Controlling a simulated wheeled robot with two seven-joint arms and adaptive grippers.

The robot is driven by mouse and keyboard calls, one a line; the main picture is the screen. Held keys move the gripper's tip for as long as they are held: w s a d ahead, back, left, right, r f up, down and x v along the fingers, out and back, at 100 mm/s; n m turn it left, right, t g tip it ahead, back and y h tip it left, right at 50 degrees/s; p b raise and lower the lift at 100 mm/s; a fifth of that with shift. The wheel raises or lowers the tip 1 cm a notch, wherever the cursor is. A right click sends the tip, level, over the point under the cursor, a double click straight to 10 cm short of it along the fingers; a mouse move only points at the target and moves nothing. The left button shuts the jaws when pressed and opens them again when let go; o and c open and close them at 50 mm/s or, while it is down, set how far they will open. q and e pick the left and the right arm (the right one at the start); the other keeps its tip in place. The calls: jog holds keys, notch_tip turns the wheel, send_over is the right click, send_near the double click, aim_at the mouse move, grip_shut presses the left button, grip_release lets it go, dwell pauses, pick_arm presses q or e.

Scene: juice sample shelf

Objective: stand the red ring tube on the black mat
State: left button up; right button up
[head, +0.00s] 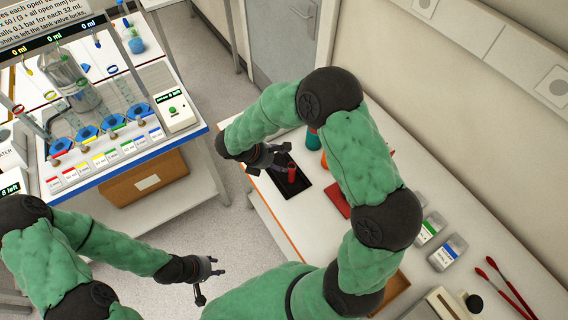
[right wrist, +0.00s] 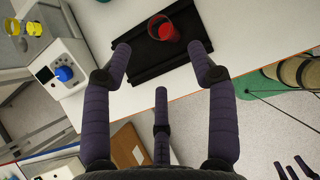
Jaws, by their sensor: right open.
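The red tube (head: 291,173) stands on the black mat (head: 297,187) on the right-hand table. In the right wrist view the tube (right wrist: 164,29) looks upright, seen from above and tilted by the view, on the ridged black mat (right wrist: 146,62). My right gripper (head: 268,157) is beside it; its fingers (right wrist: 165,70) are spread, with nothing between them, and the tube lies beyond the fingertips. A separate ring on the tube cannot be made out. My left gripper (head: 206,281) hangs over the floor, its fingers apart and empty.
A teal-topped bottle (head: 312,139) and a red pad (head: 337,199) are near the mat, partly behind my right arm. Labelled boxes (head: 447,252) and red-handled tools (head: 508,285) lie further right. The juice bench (head: 187,140) stands left across the floor gap.

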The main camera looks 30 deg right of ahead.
jog(key=s+a+f+m+y, duration=0.5)
jog(key=s+f+m, duration=0.3)
jog(key=m, duration=0.3)
jog(key=s+a+f+m+y, duration=0.6)
jog(key=s+a+f+m, duration=0.1)
jog(key=s+f+m, duration=0.2)
jog(key=shift+a+f+m, duration=0.4)
jog(key=shift+f+m, duration=0.5)
